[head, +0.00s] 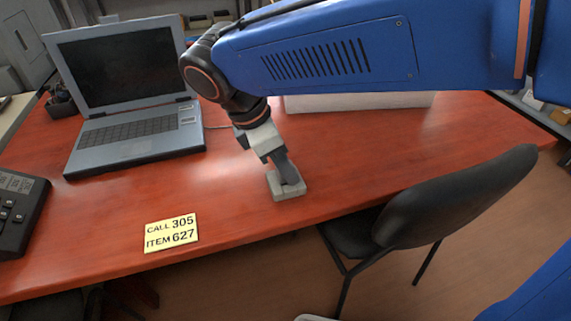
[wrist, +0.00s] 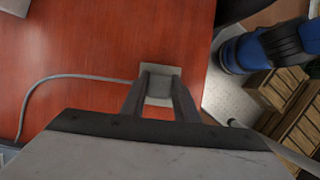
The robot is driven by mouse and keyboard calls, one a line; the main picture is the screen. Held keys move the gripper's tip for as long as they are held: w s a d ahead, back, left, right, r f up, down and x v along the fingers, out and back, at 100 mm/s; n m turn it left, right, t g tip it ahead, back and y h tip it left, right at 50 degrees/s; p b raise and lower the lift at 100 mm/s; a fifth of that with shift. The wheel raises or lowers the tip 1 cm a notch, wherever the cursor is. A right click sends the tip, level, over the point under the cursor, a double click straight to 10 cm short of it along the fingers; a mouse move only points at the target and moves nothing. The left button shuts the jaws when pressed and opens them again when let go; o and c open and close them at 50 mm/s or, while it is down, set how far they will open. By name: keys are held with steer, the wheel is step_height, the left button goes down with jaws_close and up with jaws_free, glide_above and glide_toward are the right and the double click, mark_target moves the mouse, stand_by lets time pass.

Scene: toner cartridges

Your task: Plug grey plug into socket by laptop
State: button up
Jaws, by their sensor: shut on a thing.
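My gripper (head: 287,176) points down at the pale grey socket block (head: 289,193) on the red desk, near the desk's front edge and to the right of the laptop (head: 131,97). In the wrist view my gripper (wrist: 160,78) is shut on the grey plug (wrist: 160,92), which sits between the two dark fingers. The socket's pale rim (wrist: 161,69) shows around the fingertips. The plug is at or in the socket; how deep it sits is hidden by the fingers. In the head view the plug is mostly hidden.
A thin grey cable (wrist: 60,79) runs from beside the socket across the desk toward the left. A yellow note (head: 171,233) and a black phone (head: 18,213) lie to the left. A white box (head: 357,102) is behind the arm. A black chair (head: 450,205) stands at the front right.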

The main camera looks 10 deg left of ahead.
steer(key=shift+f, duration=0.15)
steer(key=o, duration=1.1)
steer(key=shift+c, duration=0.2)
